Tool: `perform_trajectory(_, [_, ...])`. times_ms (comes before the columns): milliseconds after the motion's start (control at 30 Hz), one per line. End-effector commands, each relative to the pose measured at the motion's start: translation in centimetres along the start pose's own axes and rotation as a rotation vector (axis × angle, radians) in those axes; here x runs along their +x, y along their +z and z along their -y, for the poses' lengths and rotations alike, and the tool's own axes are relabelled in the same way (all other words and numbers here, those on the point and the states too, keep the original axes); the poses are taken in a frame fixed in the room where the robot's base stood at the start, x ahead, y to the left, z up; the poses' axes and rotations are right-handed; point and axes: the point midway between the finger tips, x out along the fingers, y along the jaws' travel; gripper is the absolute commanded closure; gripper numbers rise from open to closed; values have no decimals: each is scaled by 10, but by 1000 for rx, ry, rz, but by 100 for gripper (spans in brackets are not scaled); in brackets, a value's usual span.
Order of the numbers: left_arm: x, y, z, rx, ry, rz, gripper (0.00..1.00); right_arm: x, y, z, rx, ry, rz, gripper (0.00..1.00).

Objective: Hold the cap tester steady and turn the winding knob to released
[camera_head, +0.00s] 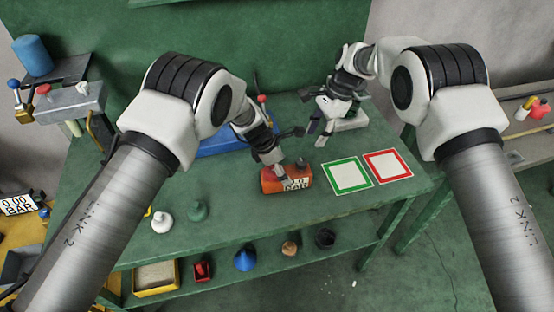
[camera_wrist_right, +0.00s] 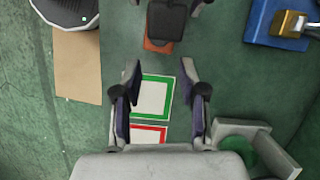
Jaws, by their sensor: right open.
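The cap tester is an orange box (camera_head: 270,184) with a white "0.0 BAR" display, lying on the green bench in the head view. A dark knob (camera_head: 302,163) stands on its top right. My left gripper (camera_head: 285,165) is at the tester from behind and above; whether its fingers are closed on the body is unclear. My right gripper (camera_head: 318,135) is open and empty behind the tester, to its right. In the right wrist view its fingers (camera_wrist_right: 158,72) are spread above the green-bordered card, and the orange tester (camera_wrist_right: 158,46) shows beyond, partly covered by my left gripper.
A green-bordered card (camera_head: 348,175) and a red-bordered card (camera_head: 388,165) lie right of the tester. A blue tray (camera_head: 222,145) is behind, and a grey fixture (camera_head: 350,124) back right. White and green knobbed pieces (camera_head: 162,221) stand front left. A lower shelf holds several parts.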

Motion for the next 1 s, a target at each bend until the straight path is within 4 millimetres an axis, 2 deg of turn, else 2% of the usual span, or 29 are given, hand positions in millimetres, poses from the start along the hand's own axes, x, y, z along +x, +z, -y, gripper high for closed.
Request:
perform_trajectory(133, [20,0,0,0,-1,0,12,0,0,0,0,0,0,58])
perform_trajectory(433, [25,0,0,1,1,0,12,0,0,0,0,0,0,58])
perform_trajectory(567, [24,0,0,1,1,0,59,0,0,0,0,0,0,58])
perform_trajectory(600, [24,0,0,1,1,0,73,0,0,0,0,0,0,58])
perform_trajectory(667, [25,0,0,1,0,0,93,0,0,0,0,0,0,58])
perform_trajectory(733, [25,0,0,1,0,0,93,0,0,0,0,0,0,55])
perform_trajectory(767, [25,0,0,1,0,0,93,0,0,0,1,0,0,44])
perform_trajectory(800, [25,0,0,1,0,0,93,0,0,0,10,-2,-1,40])
perform_trajectory(867, [25,0,0,1,0,0,93,1,-2,6,54,-31,-8,40])
perform_trajectory(1000, [25,0,0,1,0,-1,93,29,-7,-4,322,-101,24,40])
